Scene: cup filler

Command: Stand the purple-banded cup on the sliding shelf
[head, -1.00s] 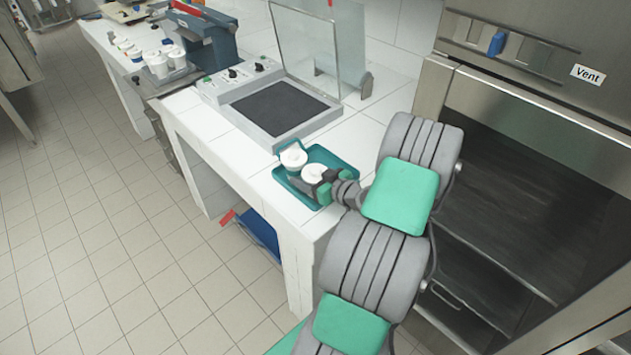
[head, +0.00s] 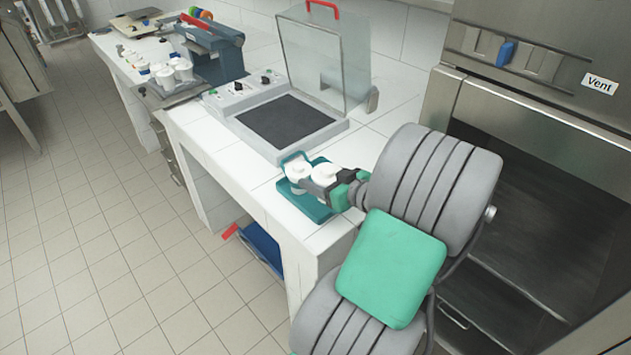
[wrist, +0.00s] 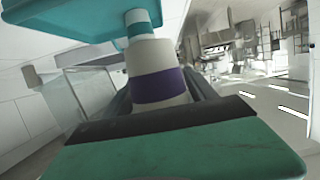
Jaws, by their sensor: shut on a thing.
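The purple-banded cup (wrist: 158,82) is white with a wide purple band and fills the middle of the wrist view. My gripper (head: 322,182) is shut on it at the teal tray (head: 305,207); a green and black finger (wrist: 165,135) crosses the wrist view's lower part. In the head view the held cup (head: 326,170) shows only its white top, its band hidden. I cannot tell whether it is clear of the tray. A second white cup (head: 297,168) stands beside it to the left. I cannot tell which surface is the sliding shelf.
A flat device with a dark plate (head: 286,122) and an upright clear panel (head: 327,62) stands behind the tray. Several white cups (head: 172,72) stand by a blue machine (head: 212,52) farther left. A steel cabinet with an open dark bay (head: 530,190) is at right.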

